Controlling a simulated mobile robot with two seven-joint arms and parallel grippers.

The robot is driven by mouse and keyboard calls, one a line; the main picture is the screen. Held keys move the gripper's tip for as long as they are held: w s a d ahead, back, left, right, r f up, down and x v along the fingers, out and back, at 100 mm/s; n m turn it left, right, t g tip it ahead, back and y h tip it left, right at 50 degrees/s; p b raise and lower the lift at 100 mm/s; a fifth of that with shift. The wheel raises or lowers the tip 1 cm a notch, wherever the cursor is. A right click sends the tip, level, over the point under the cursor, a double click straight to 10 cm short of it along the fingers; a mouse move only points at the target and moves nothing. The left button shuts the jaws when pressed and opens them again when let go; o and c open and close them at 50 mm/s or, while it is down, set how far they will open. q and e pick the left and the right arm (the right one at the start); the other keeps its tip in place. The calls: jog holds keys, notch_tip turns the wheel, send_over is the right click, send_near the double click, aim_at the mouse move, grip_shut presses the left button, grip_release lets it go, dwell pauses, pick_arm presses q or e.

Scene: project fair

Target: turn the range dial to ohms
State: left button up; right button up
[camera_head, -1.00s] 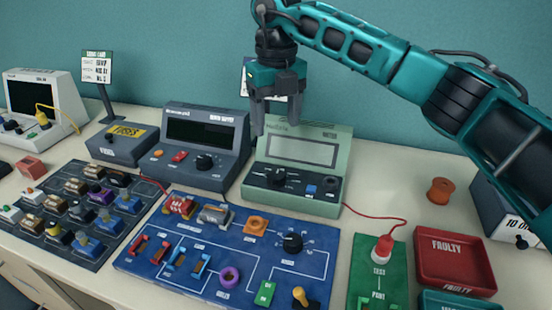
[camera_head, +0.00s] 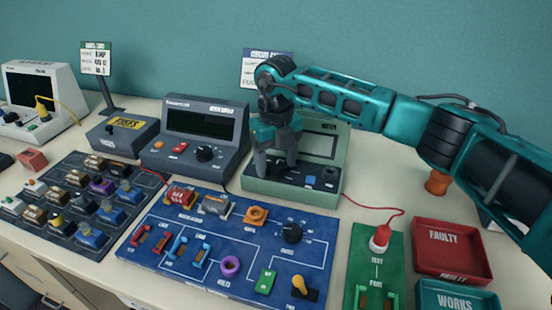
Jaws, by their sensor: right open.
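The pale green meter (camera_head: 318,199) stands at the back of the bench, behind the blue board. Its screen (camera_head: 318,146) is partly covered by my right arm. My right gripper (camera_head: 276,167) is open, pointing down at the left part of the meter's front panel, where the dark range dial sits. The fingers are low around the dial's place. The dial is mostly hidden by them, so I cannot tell its setting or whether they touch it. My left gripper is not in view.
A dark grey power supply (camera_head: 204,122) stands close left of the meter. The blue circuit board (camera_head: 255,262) lies in front. A red lead (camera_head: 372,207) runs from the meter to a green test board (camera_head: 360,252). A red tray (camera_head: 452,246) is at right.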

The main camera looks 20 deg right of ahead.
jog(key=shift+c, duration=1.4)
jog(key=c, duration=0.8)
jog(key=shift+n, duration=0.3)
jog(key=n+b, duration=0.1)
jog(key=n, duration=0.1)
jog(key=shift+n, duration=0.3)
jog(key=shift+n+b, duration=0.7)
jog(key=shift+n, duration=1.1)
